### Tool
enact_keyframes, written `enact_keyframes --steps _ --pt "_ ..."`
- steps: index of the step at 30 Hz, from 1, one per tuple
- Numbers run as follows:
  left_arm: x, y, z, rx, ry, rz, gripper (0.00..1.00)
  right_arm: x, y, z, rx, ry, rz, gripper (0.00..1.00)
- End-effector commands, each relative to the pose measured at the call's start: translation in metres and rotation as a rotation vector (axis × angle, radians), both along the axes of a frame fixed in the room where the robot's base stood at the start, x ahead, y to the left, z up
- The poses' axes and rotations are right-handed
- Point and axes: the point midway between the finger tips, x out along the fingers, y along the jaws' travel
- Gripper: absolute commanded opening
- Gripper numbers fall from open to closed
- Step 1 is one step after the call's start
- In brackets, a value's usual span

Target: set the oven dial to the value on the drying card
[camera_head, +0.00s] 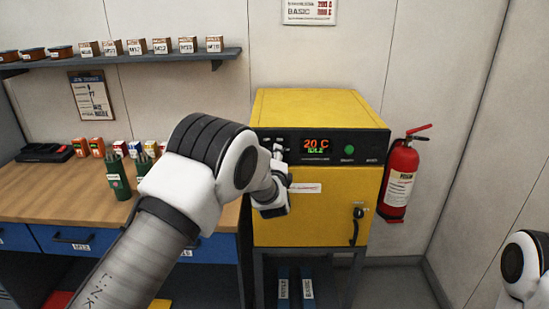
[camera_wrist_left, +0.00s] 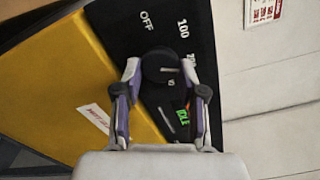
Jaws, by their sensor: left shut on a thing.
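The yellow drying oven (camera_head: 320,107) stands against the wall. Its black panel shows "20 C" and "IDLE" on the display (camera_head: 316,145). My left gripper (camera_head: 279,150) is at the left end of the panel. In the left wrist view its fingers are shut on the black oven dial (camera_wrist_left: 160,66), one on each side. "OFF" and "100" show around the dial; other marks are partly covered. In the head view my arm hides most of the dial. The drying card (camera_head: 310,11) is on the wall above, cut by the frame top; "BASIC" and red values show, too small to read surely.
A fire extinguisher (camera_head: 399,180) hangs right of the oven. A wooden workbench (camera_head: 60,190) with green canisters and small boxes is at left, under a shelf (camera_head: 130,57) of labelled boxes. Part of my right arm shows at the lower right.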

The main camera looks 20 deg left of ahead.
Motion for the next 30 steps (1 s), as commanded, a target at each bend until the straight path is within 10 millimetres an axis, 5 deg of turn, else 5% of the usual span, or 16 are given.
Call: enact_keyframes --steps 24,25,26,30 --pt "0.0011 0.0009 0.0047 0.132 0.028 0.002 0.06 0.0000 0.0000 0.0006 0.000 0.000 0.000 0.40" --pt "0.0011 0.0010 0.0046 0.132 0.028 0.002 0.51 0.0000 0.0000 0.0006 0.000 0.000 0.000 0.40" --pt "0.0011 0.0009 0.0044 0.132 0.028 0.002 0.62 0.0000 0.0000 0.0006 0.000 0.000 0.000 0.40" --pt "0.0007 0.0007 0.0028 0.131 0.031 0.002 0.64 0.0000 0.0000 0.0005 0.000 0.000 0.000 0.40"
